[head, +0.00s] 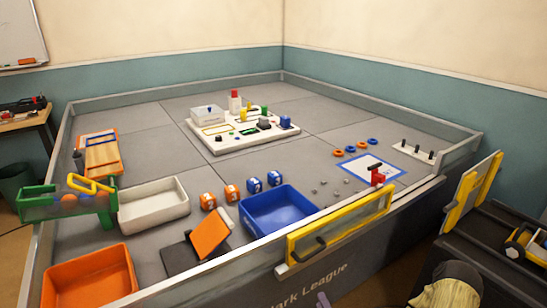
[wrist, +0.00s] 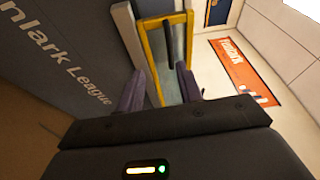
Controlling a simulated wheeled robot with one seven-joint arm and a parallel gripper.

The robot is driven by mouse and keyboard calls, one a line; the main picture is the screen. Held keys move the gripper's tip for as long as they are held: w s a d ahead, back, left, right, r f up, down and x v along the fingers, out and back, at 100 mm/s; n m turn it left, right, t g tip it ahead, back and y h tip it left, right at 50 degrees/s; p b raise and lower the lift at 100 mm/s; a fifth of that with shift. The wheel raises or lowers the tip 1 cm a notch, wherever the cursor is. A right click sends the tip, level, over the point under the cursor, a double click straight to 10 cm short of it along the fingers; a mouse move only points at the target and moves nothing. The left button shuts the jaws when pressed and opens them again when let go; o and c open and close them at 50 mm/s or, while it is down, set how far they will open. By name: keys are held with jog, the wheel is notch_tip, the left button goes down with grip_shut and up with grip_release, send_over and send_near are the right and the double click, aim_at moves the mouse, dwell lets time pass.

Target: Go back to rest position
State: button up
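My gripper (wrist: 160,88) shows in the wrist view with its two purple-grey fingers apart and nothing held between them. Beyond the fingertips is a yellow-framed clear panel (wrist: 154,42) with a dark handle bar. The gripper looks apart from it, though the exact distance is hard to tell. In the head view only a small purple tip, likely one finger, shows at the bottom edge, below the front wall of the field. A yellow-framed panel (head: 340,228) with a dark handle stands on that front wall.
The walled field (head: 150,120) holds a blue bin (head: 280,212), a white bin (head: 153,204), several orange and blue blocks and a white board with parts. An orange bin (head: 90,278) is at front left. A dark cart (head: 490,245) stands at right, close to the wall.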

jog(key=s+r+n+g+h+p, duration=0.1)
jog(key=s+r+n+g+h, duration=0.1)
jog(key=s+r+n+g, duration=0.45)
jog(key=s+r+n+g+h, duration=0.2)
jog(key=s+r+n+g, duration=0.2)
jog(key=r+n+g, duration=0.45)
notch_tip(320, 180, up, 26)
jog(key=p, duration=2.5)
jog(key=shift+g+p, duration=0.3)
jog(key=shift+p, duration=0.05)
jog(key=shift+w, duration=0.15)
